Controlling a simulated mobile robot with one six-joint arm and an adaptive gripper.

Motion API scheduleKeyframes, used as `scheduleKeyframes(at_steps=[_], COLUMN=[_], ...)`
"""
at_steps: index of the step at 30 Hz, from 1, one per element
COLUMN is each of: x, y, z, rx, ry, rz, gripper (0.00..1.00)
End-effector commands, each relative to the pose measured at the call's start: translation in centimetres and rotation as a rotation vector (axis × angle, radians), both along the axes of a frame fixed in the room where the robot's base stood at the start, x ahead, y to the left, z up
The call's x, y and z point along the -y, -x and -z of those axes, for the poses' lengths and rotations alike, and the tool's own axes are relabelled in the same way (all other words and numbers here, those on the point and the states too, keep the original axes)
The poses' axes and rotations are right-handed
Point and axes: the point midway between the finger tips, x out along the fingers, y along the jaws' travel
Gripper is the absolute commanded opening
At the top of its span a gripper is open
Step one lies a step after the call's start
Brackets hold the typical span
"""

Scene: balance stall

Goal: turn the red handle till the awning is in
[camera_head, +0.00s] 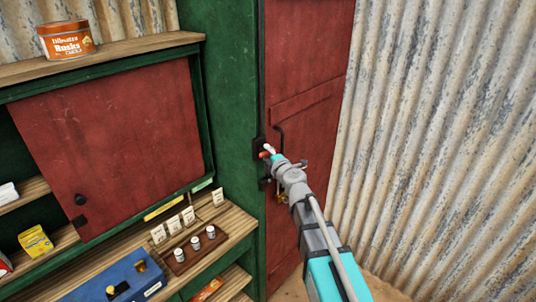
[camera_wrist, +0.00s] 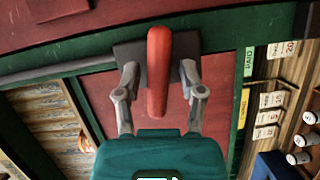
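The red handle (camera_wrist: 158,75) stands out from a dark mounting plate (camera_wrist: 133,52) in the wrist view. In the head view a small red bit of it (camera_head: 264,155) shows by the edge of the red door. My gripper (camera_wrist: 158,72) is open around the handle, one finger on each side. Narrow gaps show between the handle and both fingers. In the head view my gripper (camera_head: 268,150) is small and partly hidden by my own wrist. The awning is not in either view.
A red door (camera_head: 308,110) with a dark pull and a latch stands beside the green post (camera_head: 228,110). Left are a red panel (camera_head: 115,150), a top shelf with a Rusks tin (camera_head: 67,40), and a counter with small bottles and a blue box (camera_head: 120,283). A corrugated wall (camera_head: 440,130) bounds the right.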

Motion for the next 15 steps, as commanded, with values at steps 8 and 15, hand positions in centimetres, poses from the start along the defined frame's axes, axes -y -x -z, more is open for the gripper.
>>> scheduleKeyframes(at_steps=[8, 15], x=[0.06, 0.07], y=[-0.20, -0.25], z=[-0.07, -0.11], rx=[0.000, -0.006], ry=[-0.002, -0.008], rz=[0.003, 0.004], gripper=[0.60, 0.60])
